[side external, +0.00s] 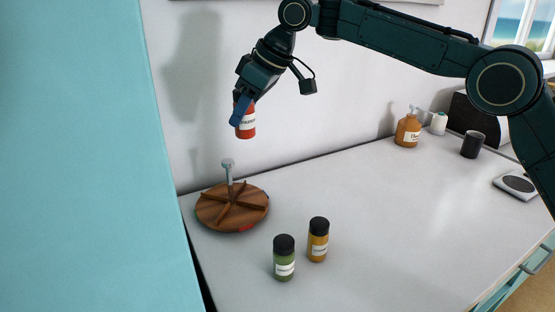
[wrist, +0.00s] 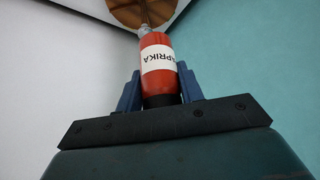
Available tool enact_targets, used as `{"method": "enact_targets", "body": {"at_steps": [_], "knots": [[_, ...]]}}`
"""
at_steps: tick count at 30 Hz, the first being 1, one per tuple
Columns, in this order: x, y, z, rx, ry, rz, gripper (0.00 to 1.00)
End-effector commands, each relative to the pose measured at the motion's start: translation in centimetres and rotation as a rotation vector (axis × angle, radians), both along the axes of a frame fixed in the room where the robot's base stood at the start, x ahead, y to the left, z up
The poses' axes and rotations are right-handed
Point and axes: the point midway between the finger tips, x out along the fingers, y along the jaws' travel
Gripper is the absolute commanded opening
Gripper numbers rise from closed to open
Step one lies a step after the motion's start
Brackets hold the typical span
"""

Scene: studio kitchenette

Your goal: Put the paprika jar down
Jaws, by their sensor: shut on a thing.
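The paprika jar (wrist: 158,66) is red with a white label and a dark lid. My gripper (wrist: 158,88) is shut on it near the lid end, with a blue finger on each side. In the side external view the jar (side external: 246,129) hangs in the air from my gripper (side external: 241,108), above and slightly right of a round wooden carousel (side external: 210,214). The carousel has raised dividers, a grey centre post and a red mark on its near rim. It shows partly in the wrist view (wrist: 128,14), beyond the jar. No jar stands on it.
A green jar (side external: 284,265) and a yellow jar (side external: 318,246) stand on the white counter (side external: 390,215) right of the carousel. A teal panel (side external: 90,170) rises at left. A soap bottle (side external: 408,131), dark cup (side external: 472,145) and scale (side external: 518,184) are farther right. The middle counter is clear.

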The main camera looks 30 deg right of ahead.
Motion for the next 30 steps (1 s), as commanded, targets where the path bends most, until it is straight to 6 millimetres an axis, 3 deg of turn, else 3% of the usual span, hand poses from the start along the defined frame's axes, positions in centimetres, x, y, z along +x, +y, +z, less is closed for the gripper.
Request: {"method": "enact_targets", "body": {"at_steps": [9, 30], "knots": [[0.5, 2.3, -0.6, 0.0, -0.001, 0.055, 0.12], [0.4, 2.8, -1.7, 0.008, 0.005, 0.063, 0.12]]}}
